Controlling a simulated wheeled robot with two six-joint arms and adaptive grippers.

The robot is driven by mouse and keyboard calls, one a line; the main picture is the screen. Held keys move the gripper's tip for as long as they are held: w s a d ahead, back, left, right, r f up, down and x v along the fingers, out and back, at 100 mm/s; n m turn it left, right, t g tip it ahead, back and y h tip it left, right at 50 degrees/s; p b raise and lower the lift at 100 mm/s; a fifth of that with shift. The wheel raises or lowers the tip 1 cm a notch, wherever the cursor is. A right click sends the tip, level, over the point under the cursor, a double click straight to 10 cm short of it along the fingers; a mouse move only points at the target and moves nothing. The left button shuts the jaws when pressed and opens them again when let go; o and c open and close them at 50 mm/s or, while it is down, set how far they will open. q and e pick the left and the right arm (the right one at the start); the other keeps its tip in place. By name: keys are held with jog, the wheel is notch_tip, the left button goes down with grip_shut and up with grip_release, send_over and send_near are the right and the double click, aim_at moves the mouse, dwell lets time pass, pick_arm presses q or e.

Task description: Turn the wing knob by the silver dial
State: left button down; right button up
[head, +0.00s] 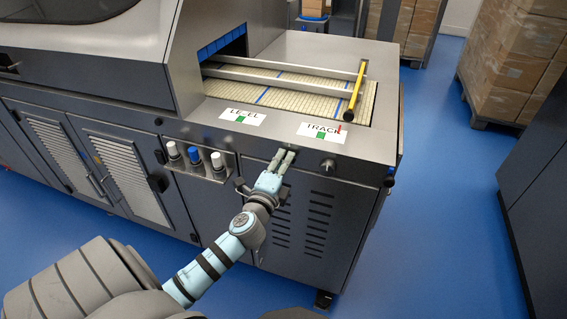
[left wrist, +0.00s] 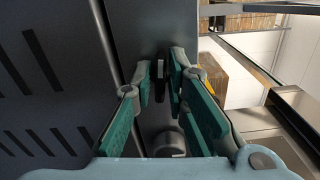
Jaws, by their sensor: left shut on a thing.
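My left gripper (head: 284,158) is at the machine's front panel, below and between the two white labels. It is shut on the wing knob, which its fingers mostly hide in the head view. In the left wrist view a dark upright piece of the wing knob (left wrist: 160,68) shows between the green-padded fingers (left wrist: 170,85). The silver dial (head: 328,164) sits on the panel just right of the gripper, apart from it. It also shows as a grey round stub in the left wrist view (left wrist: 168,143). My right gripper is out of view.
The TRACK label (head: 322,132) has a green square and a red mark; another label (head: 236,115) lies left. A rack (head: 208,174) of white and blue capped pieces is on the front left. A conveyor (head: 300,92) with rails and a yellow bar is above.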

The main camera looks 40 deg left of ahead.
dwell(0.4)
pick_arm(q)
jog(key=c, duration=1.7)
grip_release()
jog(key=shift+o, duration=0.2)
jog(key=v, duration=1.2)
jog(key=shift+d, duration=0.1)
